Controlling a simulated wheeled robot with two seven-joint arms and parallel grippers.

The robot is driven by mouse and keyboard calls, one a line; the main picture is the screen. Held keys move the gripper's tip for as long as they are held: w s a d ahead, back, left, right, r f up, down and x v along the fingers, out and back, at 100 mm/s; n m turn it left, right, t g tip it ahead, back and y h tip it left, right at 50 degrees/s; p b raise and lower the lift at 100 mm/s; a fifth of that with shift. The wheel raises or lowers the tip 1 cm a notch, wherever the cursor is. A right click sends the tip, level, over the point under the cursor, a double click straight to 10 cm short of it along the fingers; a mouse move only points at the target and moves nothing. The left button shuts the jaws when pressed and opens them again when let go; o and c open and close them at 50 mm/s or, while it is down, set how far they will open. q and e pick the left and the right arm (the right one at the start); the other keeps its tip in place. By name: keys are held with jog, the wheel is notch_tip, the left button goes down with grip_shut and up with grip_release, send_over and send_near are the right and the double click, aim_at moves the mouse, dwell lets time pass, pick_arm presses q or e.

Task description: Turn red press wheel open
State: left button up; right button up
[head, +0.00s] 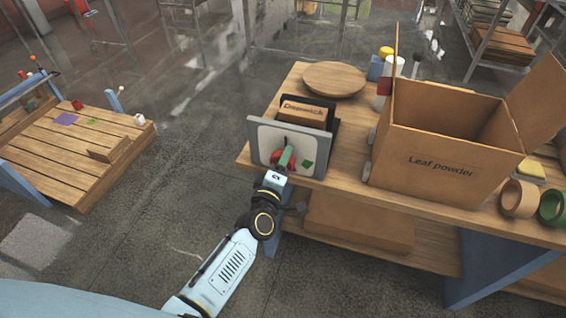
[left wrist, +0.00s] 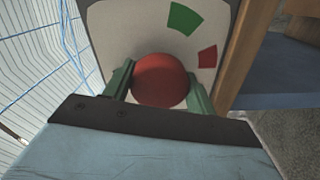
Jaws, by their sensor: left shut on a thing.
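The red press wheel (left wrist: 160,82) is a round knob on the pale front panel (head: 267,136) of a press at the near left corner of the table. The panel carries a green mark (left wrist: 184,18) and a smaller red mark (left wrist: 207,57). My right gripper is not in view.
A box labelled "Leaf powder" (head: 440,167) stands open on the table, right of the press. A smaller brown box (head: 303,113) sits behind the panel. A round wooden board (head: 334,79) lies behind it. Tape rolls (head: 519,199) are at the right.

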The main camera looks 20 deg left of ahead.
pick_arm(q)
jog(key=o, duration=1)
jog(key=s, duration=1.3)
jog(key=shift+s+a+p, duration=0.2)
jog(key=shift+s+p, duration=0.05)
jog(key=shift+p, duration=0.15)
